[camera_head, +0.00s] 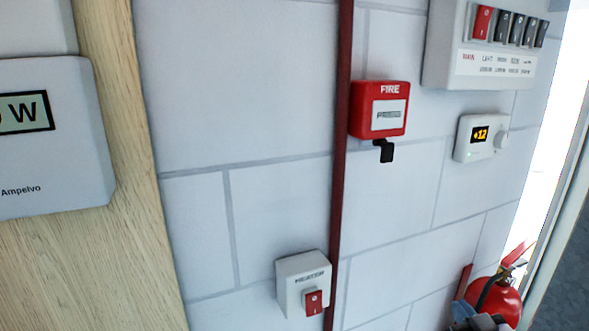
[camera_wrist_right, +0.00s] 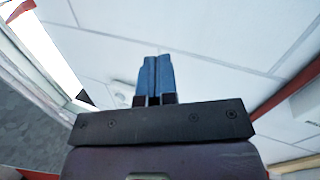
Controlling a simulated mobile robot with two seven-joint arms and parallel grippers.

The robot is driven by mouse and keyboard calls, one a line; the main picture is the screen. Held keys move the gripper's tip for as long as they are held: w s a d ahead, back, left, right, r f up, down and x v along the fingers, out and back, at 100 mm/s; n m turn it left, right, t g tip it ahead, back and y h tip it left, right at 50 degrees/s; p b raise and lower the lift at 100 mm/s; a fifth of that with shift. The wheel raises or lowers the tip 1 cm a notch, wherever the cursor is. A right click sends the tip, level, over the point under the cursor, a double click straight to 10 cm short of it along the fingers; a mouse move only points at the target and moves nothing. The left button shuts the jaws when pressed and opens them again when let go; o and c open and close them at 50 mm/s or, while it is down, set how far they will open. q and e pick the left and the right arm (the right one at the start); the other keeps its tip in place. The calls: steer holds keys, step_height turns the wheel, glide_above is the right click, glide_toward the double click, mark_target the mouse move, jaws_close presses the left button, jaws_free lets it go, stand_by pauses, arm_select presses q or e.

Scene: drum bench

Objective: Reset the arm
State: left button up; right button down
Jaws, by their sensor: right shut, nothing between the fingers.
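My right gripper (camera_head: 463,311) shows at the bottom right edge of the head view, partly cut off, in front of the wall and just left of the fire extinguisher. In the right wrist view its blue fingers (camera_wrist_right: 154,78) are together, with nothing between them, and point toward the pale wall. My left gripper is not in view.
A red fire extinguisher (camera_head: 496,298) stands at the lower right, partly hidden. The wall carries a heater switch box (camera_head: 292,269), a red fire call point (camera_head: 370,124), a thermostat (camera_head: 482,138) and a breaker panel (camera_head: 450,80). A white meter (camera_head: 60,165) is at left.

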steer(key=s+a+f+m+g, duration=0.1)
steer(key=s+a+f+g, duration=0.1)
steer(key=s+f, duration=0.8)
steer(key=s+a+f+g, duration=0.3)
steer(key=s+f+g, duration=0.1)
steer(key=s+f, duration=0.6)
step_height(320, 180, down, 3)
steer(key=shift+m+h, duration=0.4)
steer(key=shift+s, duration=0.1)
steer(key=shift+d+r, duration=0.1)
